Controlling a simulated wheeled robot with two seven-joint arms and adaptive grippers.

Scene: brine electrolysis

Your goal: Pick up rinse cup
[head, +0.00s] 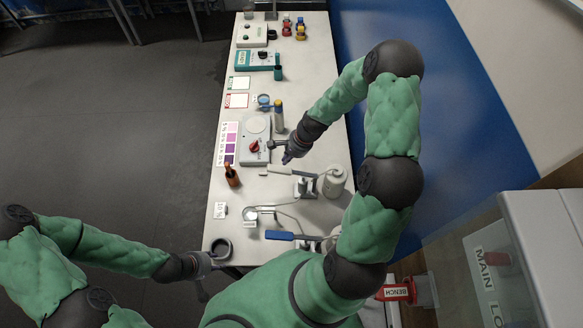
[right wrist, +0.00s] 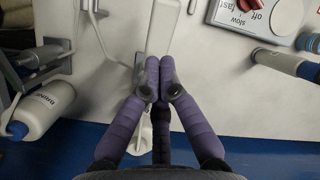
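A dark grey round cup (head: 221,247), which I take to be the rinse cup, stands at the bench's near left corner. My left gripper (head: 213,274) is beside it at the bench edge. Its fingers look spread apart, one reaching toward the cup's near side; I cannot tell if it touches. My right gripper (head: 279,153) is farther up the bench, over the area near the stirrer.

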